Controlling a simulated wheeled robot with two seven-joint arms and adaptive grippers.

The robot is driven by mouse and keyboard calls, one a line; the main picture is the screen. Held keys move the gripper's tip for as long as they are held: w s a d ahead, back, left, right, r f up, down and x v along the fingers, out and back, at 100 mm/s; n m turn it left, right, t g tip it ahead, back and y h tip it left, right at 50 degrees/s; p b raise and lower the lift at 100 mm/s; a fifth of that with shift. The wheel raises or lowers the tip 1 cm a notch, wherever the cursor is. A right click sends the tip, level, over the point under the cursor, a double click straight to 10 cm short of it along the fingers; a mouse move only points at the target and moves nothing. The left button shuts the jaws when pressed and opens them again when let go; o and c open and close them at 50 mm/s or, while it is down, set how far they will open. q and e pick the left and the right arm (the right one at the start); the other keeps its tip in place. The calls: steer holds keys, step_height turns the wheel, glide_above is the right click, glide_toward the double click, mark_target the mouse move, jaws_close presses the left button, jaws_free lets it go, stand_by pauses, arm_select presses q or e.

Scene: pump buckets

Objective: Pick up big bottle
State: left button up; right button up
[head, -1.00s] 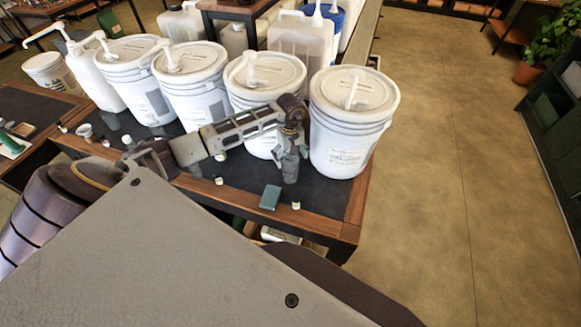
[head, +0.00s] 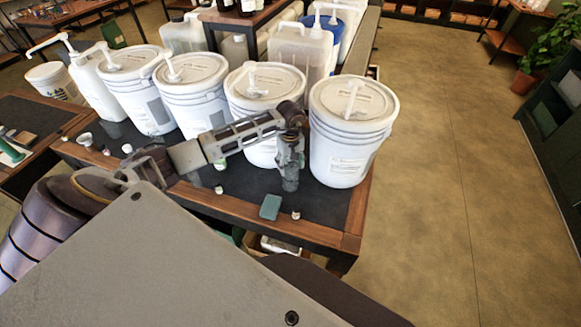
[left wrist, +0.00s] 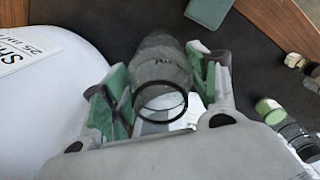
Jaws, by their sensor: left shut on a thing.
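The big bottle is a clear, greyish bottle with a dark ring at its mouth; it shows in the left wrist view (left wrist: 162,70) between the fingers. In the head view its lower part (head: 290,182) shows under my left gripper (head: 290,155), just left of the rightmost white bucket. My left gripper (left wrist: 155,85), with green-padded fingers, is shut on the bottle from both sides. The bottle looks about upright over the dark table top; I cannot tell whether its base touches it. My right gripper is not in view.
Several white pump buckets, such as the rightmost one (head: 350,135), stand in a row behind the gripper. A teal block (head: 271,207) and small caps (head: 296,215) lie near the table's front edge. The wood-edged table (head: 330,240) ends at right, with open floor beyond.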

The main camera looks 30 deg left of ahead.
arm_select(q)
step_height(320, 180, up, 7)
steer(key=shift+f+b, duration=0.1)
steer(key=shift+b, duration=0.65)
steer(key=shift+r, duration=1.05)
